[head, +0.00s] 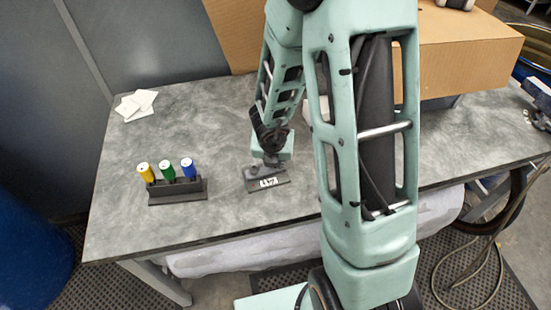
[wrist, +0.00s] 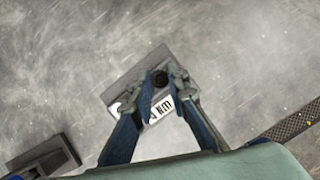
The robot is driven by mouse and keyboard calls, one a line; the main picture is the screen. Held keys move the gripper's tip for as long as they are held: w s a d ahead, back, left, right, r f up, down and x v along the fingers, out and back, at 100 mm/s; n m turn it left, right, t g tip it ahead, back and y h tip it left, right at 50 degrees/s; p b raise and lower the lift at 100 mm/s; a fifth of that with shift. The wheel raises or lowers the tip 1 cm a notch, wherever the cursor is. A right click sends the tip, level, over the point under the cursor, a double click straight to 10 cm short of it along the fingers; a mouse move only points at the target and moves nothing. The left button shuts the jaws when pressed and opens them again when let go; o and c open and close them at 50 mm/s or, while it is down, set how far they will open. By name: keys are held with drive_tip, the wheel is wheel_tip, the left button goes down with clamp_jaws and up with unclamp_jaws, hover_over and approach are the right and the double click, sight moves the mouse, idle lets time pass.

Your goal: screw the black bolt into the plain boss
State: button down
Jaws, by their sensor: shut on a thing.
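My gripper (head: 270,160) points down over a small grey plate (head: 283,179) with a white label, on the grey table. In the wrist view the fingers of my gripper (wrist: 161,82) are shut on a dark round thing, which looks like the black bolt (wrist: 159,76), seen from above. The plate (wrist: 137,78) lies beneath it, tilted in the picture, with its label partly behind the fingers. The plain boss cannot be made out; the fingers and bolt cover that part of the plate. I cannot tell how far the bolt sits in anything.
A dark rack (head: 178,196) with yellow, green and blue white-topped cylinders stands left of the plate; a dark rack part (wrist: 40,160) shows lower left in the wrist view. White tiles (head: 136,104) lie at the back left. A cardboard box (head: 465,60) stands behind. Table between is clear.

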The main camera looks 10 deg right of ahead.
drive_tip(key=shift+a+r+m+g+h+p, duration=0.15)
drive_tip(key=shift+m+g+h+p, duration=0.15)
drive_tip(key=shift+m+p, duration=0.55)
drive_tip(key=shift+w+m+h, duration=0.1)
drive_tip(key=shift+m+h, duration=0.4)
drive_tip(key=shift+m, duration=0.95)
drive_tip(key=shift+m+g+h+p, duration=0.3)
drive_tip(key=shift+m+g+p, duration=0.2)
drive_tip(key=shift+m+p, duration=0.5)
drive_tip(key=shift+w+m+g, duration=0.1)
drive_tip(key=shift+m+g, duration=0.3)
drive_tip(key=shift+m, duration=0.9)
drive_tip(key=c, duration=2.1)
unclamp_jaws()
